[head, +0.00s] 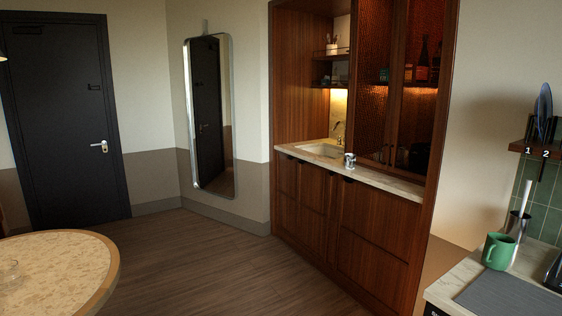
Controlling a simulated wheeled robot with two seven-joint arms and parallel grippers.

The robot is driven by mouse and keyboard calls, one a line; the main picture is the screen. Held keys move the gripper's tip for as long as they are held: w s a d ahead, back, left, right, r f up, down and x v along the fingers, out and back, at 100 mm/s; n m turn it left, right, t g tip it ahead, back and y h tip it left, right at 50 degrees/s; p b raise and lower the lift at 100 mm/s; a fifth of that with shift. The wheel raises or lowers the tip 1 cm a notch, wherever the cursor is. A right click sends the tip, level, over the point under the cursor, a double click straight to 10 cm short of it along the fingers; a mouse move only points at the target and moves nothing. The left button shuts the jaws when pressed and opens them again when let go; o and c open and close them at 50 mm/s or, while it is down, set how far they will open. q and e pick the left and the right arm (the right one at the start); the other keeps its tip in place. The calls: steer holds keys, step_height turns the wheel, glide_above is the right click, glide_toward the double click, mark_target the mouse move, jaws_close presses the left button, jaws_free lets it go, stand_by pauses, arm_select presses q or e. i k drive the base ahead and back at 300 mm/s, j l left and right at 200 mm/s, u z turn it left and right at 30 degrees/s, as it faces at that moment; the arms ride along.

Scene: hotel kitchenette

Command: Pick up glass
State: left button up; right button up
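Neither of my grippers shows in the head view.
A green mug (498,251) and a dark grey mat (512,297) are on the counter at the lower right. A sink (322,149) is set into the kitchenette counter. The wooden floor (215,265) between the round table and the cabinets is clear. A black door (65,120) is shut.

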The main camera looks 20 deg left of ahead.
mark_target(349, 159)
steer(key=u, duration=0.25)
steer(key=i+u, duration=0.2)
steer(key=i, duration=3.05)
steer(key=i+z, duration=0.1)
steer(key=i, duration=0.7)
steer(key=i+j, duration=0.2)
steer(key=i, duration=0.55)
steer(key=i+j, duration=0.15)
steer(key=j, duration=0.15)
steer(key=i+j, duration=0.2)
steer(key=j+z, duration=0.05)
steer(key=j, duration=0.05)
